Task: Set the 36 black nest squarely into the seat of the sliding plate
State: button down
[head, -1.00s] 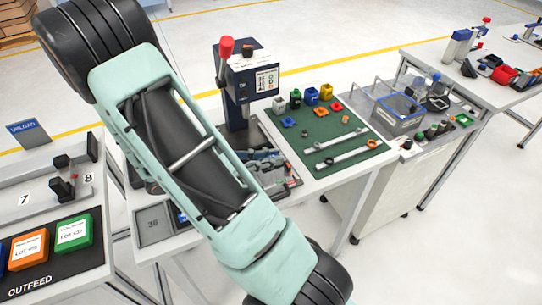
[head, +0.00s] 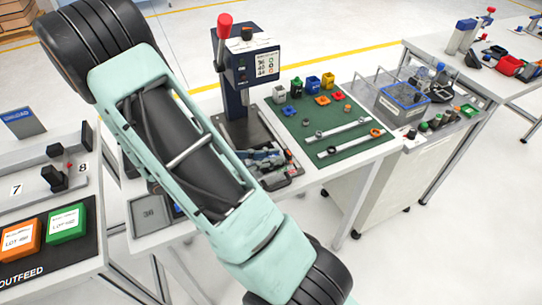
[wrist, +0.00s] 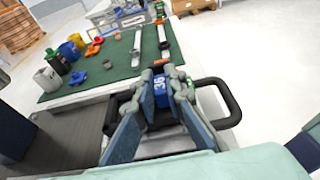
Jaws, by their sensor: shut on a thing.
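In the wrist view, my gripper (wrist: 161,82) is shut on the 36 nest (wrist: 160,94), which shows a blue face marked "36" between the two fingers. The fingers hide most of the nest's body. The sliding plate is partly seen below and around the fingers, with its black loop handle (wrist: 231,104) at the right. I cannot tell whether the nest touches the seat, which the fingers cover. In the head view, my gripper (head: 262,157) is small, at the front of the press base, and the nest cannot be made out there.
The press (head: 249,65) with its red-knobbed lever stands behind the slide. A green mat (head: 345,115) with cups, coloured parts and two rails lies to the right. A grey tray marked 36 (head: 150,214) is at the left front. The outfeed bench (head: 35,270) stands further left.

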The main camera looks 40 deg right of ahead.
jog(key=shift+f+b, duration=0.35)
jog(key=shift+f, duration=0.15)
dwell(0.3)
jog(key=c, duration=1.9)
grip_release()
jog(key=shift+a, duration=0.1)
jog(key=v, duration=1.2)
